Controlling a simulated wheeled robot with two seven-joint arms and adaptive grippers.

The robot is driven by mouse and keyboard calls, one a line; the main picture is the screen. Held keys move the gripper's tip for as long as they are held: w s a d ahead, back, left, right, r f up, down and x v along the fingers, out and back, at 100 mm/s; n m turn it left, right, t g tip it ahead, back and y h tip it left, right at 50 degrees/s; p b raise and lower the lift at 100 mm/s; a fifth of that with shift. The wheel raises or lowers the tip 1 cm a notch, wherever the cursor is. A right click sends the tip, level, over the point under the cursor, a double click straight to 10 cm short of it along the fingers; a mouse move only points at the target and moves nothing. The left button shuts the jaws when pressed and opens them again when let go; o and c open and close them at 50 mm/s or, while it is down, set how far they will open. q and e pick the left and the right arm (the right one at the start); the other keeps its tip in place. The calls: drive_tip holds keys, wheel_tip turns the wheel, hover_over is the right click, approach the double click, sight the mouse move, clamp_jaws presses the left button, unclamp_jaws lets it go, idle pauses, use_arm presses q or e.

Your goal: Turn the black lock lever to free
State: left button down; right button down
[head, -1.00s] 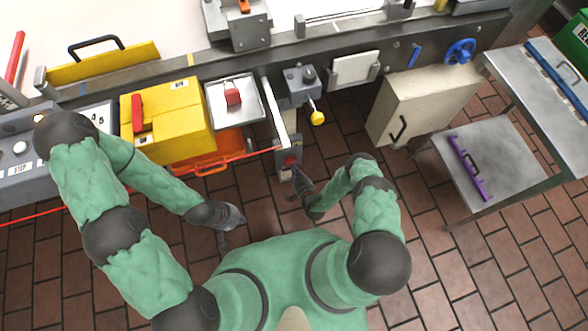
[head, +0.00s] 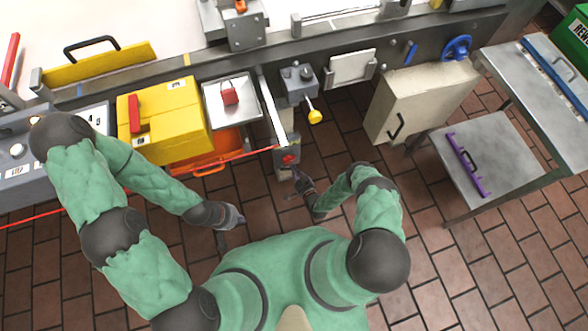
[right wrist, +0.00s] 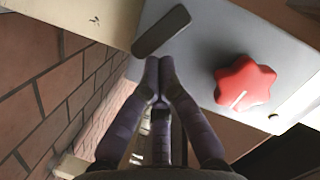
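The dark lever (right wrist: 161,31) is a short flat bar with rounded ends, lying slantwise on the face of a grey box (right wrist: 205,45) in the right wrist view. A red star-shaped knob (right wrist: 245,82) with a white mark sits to its right. My right gripper (right wrist: 160,66) has its two fingertips together just below the lever's lower end; I cannot tell if they touch it. Nothing shows between them. In the head view my right gripper (head: 297,173) is just below the box with the red knob (head: 289,159); the lever is not clear there. My left gripper (head: 238,217) hangs away from the box, its fingers unclear.
A metal tray (head: 243,113) with a red padlock (head: 230,95) is left of the box. A yellow case (head: 190,120) stands further left. A yellow-knobbed lever (head: 315,116) is above. A cream cabinet (head: 425,95) is at right. Open tiled floor lies below.

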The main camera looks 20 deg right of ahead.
drive_tip(key=shift+f, duration=0.7)
idle(0.5)
idle(1.1)
